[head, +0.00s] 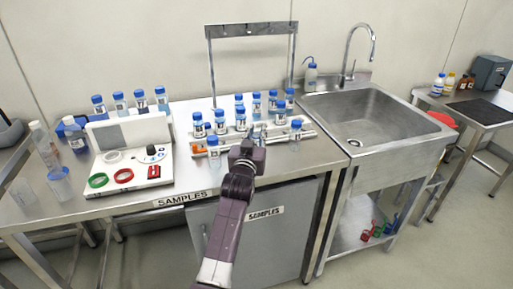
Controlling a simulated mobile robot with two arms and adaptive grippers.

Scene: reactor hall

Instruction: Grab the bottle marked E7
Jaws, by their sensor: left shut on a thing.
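Several small clear bottles with blue caps stand around the rack (308,133) on the steel bench. Their labels are too small to read, so I cannot tell which is E7. My left gripper (258,133) is at the front of the rack, among the bottles, shut on a bottle that its fingers largely hide. One blue-capped bottle (240,117) stands just behind it. Another bottle (214,152) stands in front of the rack to the left, and one (296,130) stands to the right. My right gripper is not in view.
A white device (130,155) with green and red rings stands on the left of the bench, with more blue-capped bottles (120,103) behind it. A steel frame (252,30) rises behind the rack. A sink (370,118) lies to the right.

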